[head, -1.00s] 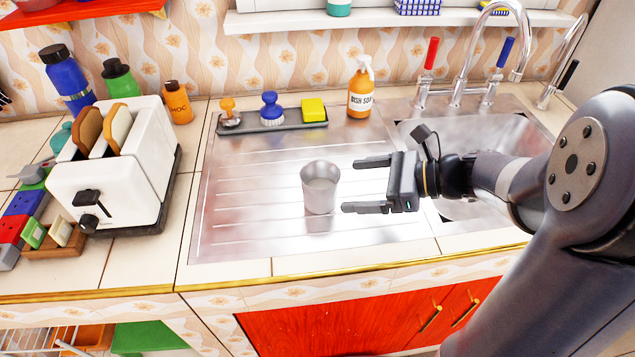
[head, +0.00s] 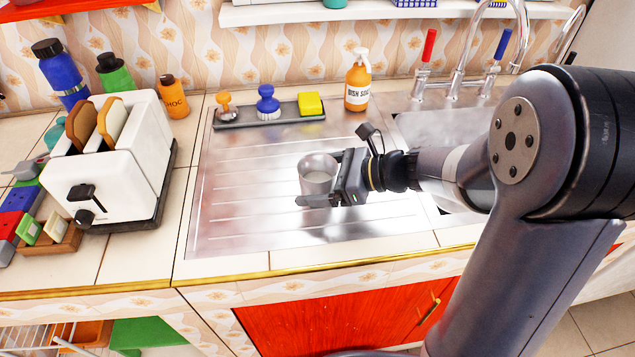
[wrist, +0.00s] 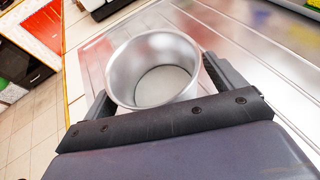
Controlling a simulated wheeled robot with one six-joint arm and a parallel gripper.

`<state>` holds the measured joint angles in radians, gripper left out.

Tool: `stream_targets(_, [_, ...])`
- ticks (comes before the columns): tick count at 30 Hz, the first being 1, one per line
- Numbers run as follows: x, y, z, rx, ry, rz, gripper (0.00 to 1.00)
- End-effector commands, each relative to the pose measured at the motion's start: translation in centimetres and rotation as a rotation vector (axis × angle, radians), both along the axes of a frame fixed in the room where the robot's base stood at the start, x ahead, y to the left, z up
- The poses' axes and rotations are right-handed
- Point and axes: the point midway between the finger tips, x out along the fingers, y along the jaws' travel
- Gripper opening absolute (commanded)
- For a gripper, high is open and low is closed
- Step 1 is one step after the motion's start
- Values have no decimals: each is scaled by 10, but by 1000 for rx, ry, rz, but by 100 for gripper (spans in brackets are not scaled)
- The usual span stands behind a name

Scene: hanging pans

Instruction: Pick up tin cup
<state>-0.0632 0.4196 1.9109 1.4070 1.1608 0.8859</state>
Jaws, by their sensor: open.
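The tin cup (head: 318,176) is a plain silver cup standing upright on the metal drainboard (head: 235,205). In the wrist view the cup (wrist: 152,62) sits between the two fingers, its open rim facing the camera. My gripper (head: 318,180) reaches it from the right, with one finger on the near side and one on the far side. The jaws are open around the cup. The far finger is mostly hidden behind the cup in the head view. I cannot tell whether either finger touches the cup.
A tray (head: 285,123) with brushes and a yellow sponge (head: 309,103) lies behind the cup. An orange soap bottle (head: 357,82) stands beside it. The sink (head: 455,135) and taps are at the right. A white toaster (head: 115,165) is at the left. The drainboard left of the cup is clear.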

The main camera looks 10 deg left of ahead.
Motion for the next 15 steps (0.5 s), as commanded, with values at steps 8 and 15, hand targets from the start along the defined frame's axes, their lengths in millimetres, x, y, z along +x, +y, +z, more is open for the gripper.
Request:
stream_targets(8, [0,0,0,0,0,0,72])
stream_targets(15, [0,0,0,0,0,0,53])
